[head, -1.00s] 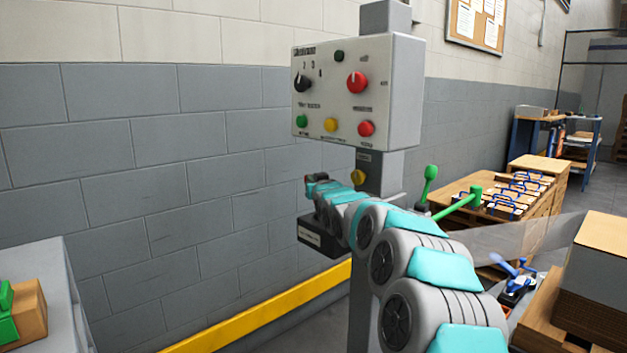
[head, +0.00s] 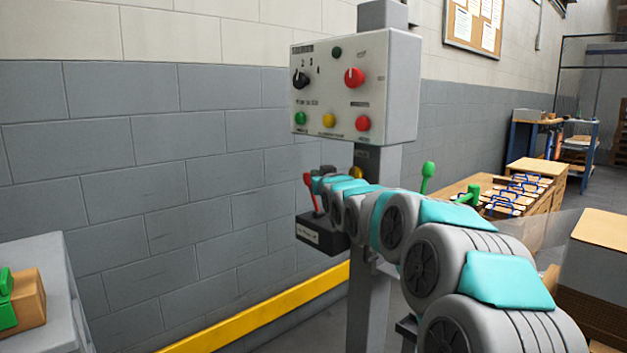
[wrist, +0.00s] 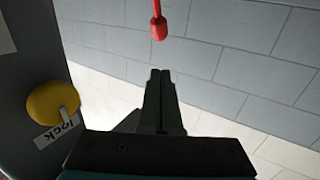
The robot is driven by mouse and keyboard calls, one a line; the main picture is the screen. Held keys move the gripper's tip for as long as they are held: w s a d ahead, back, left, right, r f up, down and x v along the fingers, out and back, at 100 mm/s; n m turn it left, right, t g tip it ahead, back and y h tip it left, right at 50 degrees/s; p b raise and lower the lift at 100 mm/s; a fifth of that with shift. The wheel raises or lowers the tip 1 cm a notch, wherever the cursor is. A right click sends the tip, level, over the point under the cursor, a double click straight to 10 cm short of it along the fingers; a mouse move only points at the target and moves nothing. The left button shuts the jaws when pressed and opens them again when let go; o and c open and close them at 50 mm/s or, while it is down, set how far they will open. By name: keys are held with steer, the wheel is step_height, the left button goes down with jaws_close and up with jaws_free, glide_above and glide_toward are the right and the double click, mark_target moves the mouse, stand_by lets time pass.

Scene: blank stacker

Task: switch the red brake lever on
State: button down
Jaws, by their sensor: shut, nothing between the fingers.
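The red brake lever (head: 311,190) stands up from a dark box (head: 318,240) with a white label, below the control panel in the head view. It tilts a little to the left at its top. In the wrist view the lever's red knob (wrist: 159,28) hangs from the top edge, just beyond the fingertips. My gripper (wrist: 161,72) has its fingers together and holds nothing. A small gap shows between the fingertips and the knob in that view. In the head view my arm hides part of the box, and the gripper's end (head: 325,172) is small beside the lever.
A control panel (head: 390,85) with knobs and buttons is on a grey post above. A yellow knob (wrist: 52,102) with a "lock" label is left of my gripper in the wrist view. Green levers (head: 428,177) stand behind my arm. The wall (head: 150,180) is behind the lever.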

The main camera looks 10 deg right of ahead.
steer(key=shift+s+d+r, duration=0.1)
steer(key=shift+s+r, duration=0.2)
steer(key=shift+s, duration=0.55)
steer(key=shift+s+d+r, duration=0.1)
steer(key=shift+s+r, duration=0.2)
steer(key=shift+s, duration=0.5)
steer(key=shift+s+d+r, duration=0.1)
steer(key=shift+s+r, duration=0.2)
steer(key=shift+s, duration=0.55)
steer(key=s+d+f+g+h, duration=0.25)
steer(key=s+f+g, duration=0.75)
steer(key=s+f, duration=1.4)
steer(key=s+f+g, duration=0.2)
steer(key=s+g, duration=0.1)
steer(key=s, duration=0.8)
steer(key=s+d+f+m+g, duration=0.1)
steer(key=s+f+g, duration=0.2)
steer(key=s, duration=0.8)
steer(key=s+d+f+m+g, duration=0.1)
steer(key=s+f+g, duration=0.2)
steer(key=s, duration=0.9)
steer(key=shift+f, duration=0.25)
steer(key=shift+s+d, duration=0.1)
